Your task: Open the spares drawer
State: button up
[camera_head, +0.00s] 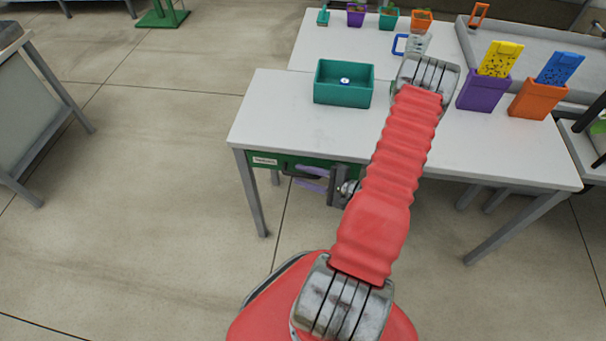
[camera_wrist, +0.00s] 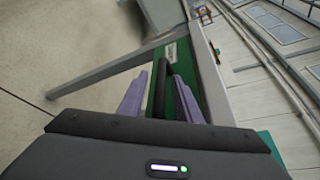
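The drawer is a green front (camera_head: 262,161) with a white label, under the left part of the white table. It looks shut, flush with the table edge. Its black bar handle (camera_wrist: 161,88) shows in the wrist view. My gripper (camera_head: 298,175) is at the handle, its purple fingers pointing left in the head view. In the wrist view my gripper (camera_wrist: 160,76) has its two fingers apart, one on each side of the handle bar. A gap shows beside the left finger; whether the right finger touches the bar I cannot tell.
The white table (camera_head: 275,105) carries a teal open box (camera_head: 343,92). A purple bin (camera_head: 484,93) and an orange bin (camera_head: 537,102) stand at its right. A table leg (camera_head: 253,195) stands left of the drawer. The floor in front and left is clear.

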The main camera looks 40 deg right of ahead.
jog(key=shift+w+a+f, duration=0.15)
jog(key=shift+w+a, duration=0.05)
jog(key=shift+w, duration=0.25)
jog(key=shift+c, duration=0.5)
grip_shut()
